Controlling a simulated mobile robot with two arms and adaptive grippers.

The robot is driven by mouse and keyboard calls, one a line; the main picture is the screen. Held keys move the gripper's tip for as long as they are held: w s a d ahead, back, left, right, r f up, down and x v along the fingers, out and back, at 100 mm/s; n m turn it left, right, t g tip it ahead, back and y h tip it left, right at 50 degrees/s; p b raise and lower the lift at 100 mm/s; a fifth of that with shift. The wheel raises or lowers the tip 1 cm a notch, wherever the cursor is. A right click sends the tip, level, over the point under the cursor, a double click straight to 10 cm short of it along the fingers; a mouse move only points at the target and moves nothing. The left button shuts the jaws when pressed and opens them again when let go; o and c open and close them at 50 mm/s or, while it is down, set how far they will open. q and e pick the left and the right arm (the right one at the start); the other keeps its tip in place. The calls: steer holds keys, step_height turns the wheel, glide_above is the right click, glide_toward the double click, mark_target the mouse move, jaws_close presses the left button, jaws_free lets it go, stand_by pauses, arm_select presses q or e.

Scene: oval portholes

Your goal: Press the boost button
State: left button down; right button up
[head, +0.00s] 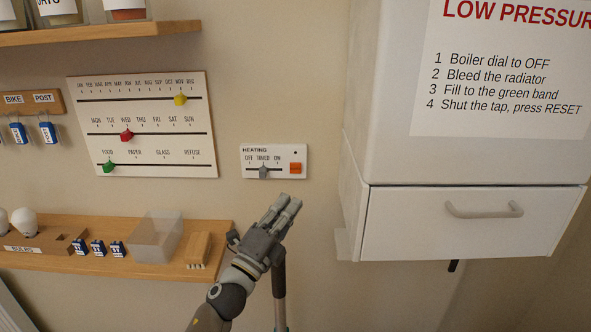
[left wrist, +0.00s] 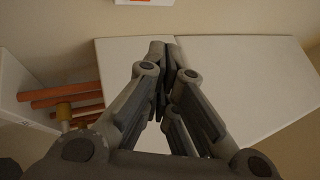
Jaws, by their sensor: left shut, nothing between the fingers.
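The heating panel (head: 258,149) is a white plate on the wall with a grey slider (head: 263,172) under the word TIMED. An orange button (head: 295,168) is at its right end; its lettering is too small to read. My left gripper (head: 289,204) is shut and empty, its fingertips just below the panel in the picture and apart from the button. In the left wrist view the shut fingers (left wrist: 164,50) point up the picture. A white plate with an orange patch (left wrist: 133,1) is cut off at the top edge there. My right gripper is not in view.
A white boiler cabinet (head: 385,50) with a handled drawer front (head: 420,222) juts out at right. A calendar board (head: 145,150) with coloured sliders hangs at left. Below it a wooden shelf (head: 160,271) holds a clear box (head: 155,238), bulbs and blue tags. Wall around the panel is bare.

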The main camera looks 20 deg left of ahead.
mark_target(295, 168)
arm_select(q)
steer(key=shift+w+d+r+m+g+h, duration=0.1)
steer(key=shift+d+r+m+g+h, duration=0.2)
steer(key=shift+m+h, duration=0.35)
steer(key=shift+w+d+r+m+t+h, duration=0.15)
steer(key=shift+d+m+h, duration=0.35)
steer(key=shift+m, duration=0.25)
steer(key=shift+w+d+r+m+g+h, duration=0.1)
steer(key=shift+d+r+m+g+h, duration=0.15)
steer(key=shift+m+h, duration=0.45)
steer(key=w+a+b, duration=0.2)
steer(key=w+b, duration=0.1)
steer(key=w, duration=0.5)
steer(key=shift+w+a+b, duration=0.2)
steer(key=shift+w+b, duration=0.05)
steer(key=shift+b, duration=0.1)
steer(key=shift+w, duration=0.15)
steer(key=shift+w+a, duration=0.1)
steer(key=shift+w, duration=0.15)
